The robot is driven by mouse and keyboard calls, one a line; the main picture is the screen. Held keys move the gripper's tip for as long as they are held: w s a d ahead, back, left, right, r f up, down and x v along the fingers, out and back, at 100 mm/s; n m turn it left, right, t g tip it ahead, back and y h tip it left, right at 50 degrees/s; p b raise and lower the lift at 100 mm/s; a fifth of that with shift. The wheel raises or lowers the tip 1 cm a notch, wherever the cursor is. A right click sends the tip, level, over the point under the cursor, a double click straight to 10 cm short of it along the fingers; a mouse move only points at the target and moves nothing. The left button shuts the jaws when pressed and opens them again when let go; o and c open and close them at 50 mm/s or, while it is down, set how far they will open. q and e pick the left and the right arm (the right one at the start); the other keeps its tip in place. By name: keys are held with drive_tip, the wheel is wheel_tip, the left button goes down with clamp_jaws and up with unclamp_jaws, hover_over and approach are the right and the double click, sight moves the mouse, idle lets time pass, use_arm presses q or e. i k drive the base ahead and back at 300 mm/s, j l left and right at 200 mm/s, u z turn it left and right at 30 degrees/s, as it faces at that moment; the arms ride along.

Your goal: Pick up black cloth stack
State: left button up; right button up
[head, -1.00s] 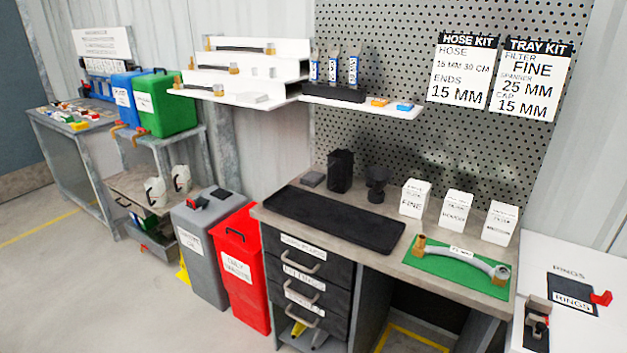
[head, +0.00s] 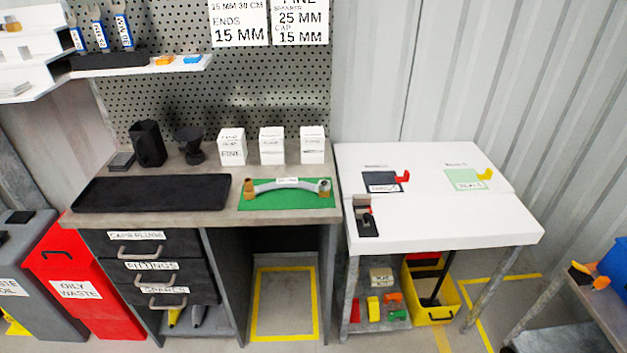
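A small dark grey-black stack of flat squares (head: 122,161) lies at the back left of the grey workbench (head: 335,214), behind the black tray (head: 150,193) and left of a black upright holder (head: 148,143). It looks like the cloth stack, but it is too small to be sure. Neither of my grippers shows in the head view.
A black funnel-like object (head: 189,146) and white boxes (head: 232,147) stand along the bench's back. A hose with brass ends (head: 288,186) lies on a green mat (head: 262,202). A white table (head: 440,232) adjoins at right. A red bin (head: 95,285) stands at left.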

sight(123, 162)
drive_tip(key=i+j, duration=0.15)
drive_tip(key=j, duration=0.2)
drive_tip(key=i+j, duration=0.15)
drive_tip(key=j, duration=0.15)
drive_tip(key=i+j, duration=0.1)
drive_tip(key=j, duration=0.25)
drive_tip(key=i+j, duration=0.15)
drive_tip(key=j, duration=0.15)
